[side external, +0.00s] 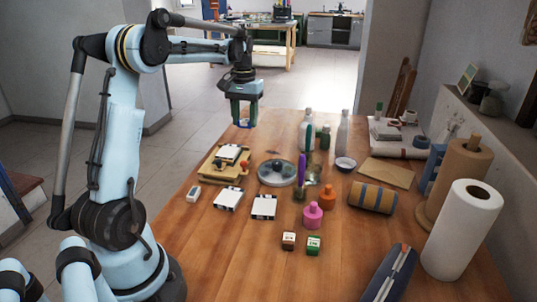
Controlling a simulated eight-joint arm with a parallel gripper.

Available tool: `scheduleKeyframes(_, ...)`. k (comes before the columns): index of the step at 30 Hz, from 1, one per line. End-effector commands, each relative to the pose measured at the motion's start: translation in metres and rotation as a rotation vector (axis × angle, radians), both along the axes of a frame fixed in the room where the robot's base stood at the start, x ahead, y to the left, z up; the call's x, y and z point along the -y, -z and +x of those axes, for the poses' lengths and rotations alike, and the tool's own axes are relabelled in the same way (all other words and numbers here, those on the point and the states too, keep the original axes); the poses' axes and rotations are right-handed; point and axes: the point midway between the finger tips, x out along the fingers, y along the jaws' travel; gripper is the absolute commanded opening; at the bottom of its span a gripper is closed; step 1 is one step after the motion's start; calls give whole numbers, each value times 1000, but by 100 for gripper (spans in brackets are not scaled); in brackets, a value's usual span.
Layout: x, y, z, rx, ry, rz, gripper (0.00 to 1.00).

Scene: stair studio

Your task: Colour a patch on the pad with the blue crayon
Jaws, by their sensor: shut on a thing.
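My gripper (244,121) hangs pointing down above the far left of the wooden table, high over the things there. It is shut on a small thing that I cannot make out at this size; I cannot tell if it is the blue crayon. White pad-like blocks lie below: one (229,153) on a wooden stand (217,174), one (228,198) nearer on the table, and one (264,206) to its right. I cannot tell which is the pad. My gripper is apart from all of them. No blue crayon can be picked out on the table.
A round dish (267,178) stands right of the stand. Bottles (342,135), a pink bottle (312,215), an orange bottle (328,197), a striped roll (373,197) and a paper towel roll (462,230) crowd the right. Two small blocks (313,245) lie in front.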

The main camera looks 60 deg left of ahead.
Motion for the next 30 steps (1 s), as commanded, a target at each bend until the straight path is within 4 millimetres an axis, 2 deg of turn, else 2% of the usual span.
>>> scheduleKeyframes(1, -19, 2, -5, 0, -49, 0, 21)
scheduleKeyframes(3, -37, 4, -12, 0, -100, 0, 21)
scheduleKeyframes(6, -55, 7, -18, 0, -149, 0, 21)
scheduleKeyframes(9, -64, 9, -22, 0, -176, 0, 21)
scheduleKeyframes(17, -67, 19, -23, 0, -184, 0, 21)
scheduleKeyframes(30, -66, 58, -23, 0, -182, 0, 21)
